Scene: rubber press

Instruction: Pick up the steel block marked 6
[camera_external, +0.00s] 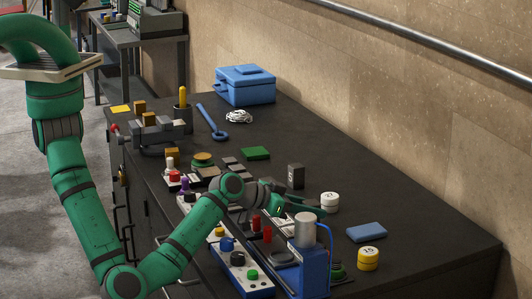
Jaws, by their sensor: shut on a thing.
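A dark upright steel block (296,176) stands out just behind my gripper, in the middle of the dark bench. A small pale mark shows near its top, too small to read for sure. My gripper (293,197) reaches in from the left, low over the bench, and is shut on the block. The fingers are small and partly hidden, so the exact contact is not clear. I cannot tell whether the block's base touches the bench.
A blue press with a grey cylinder (305,231) stands just in front of my gripper. A white round weight (329,201), a yellow one (368,258) and a blue pad (366,232) lie to the right. A control box (240,272) is at the front. A blue toolbox (245,86) stands behind.

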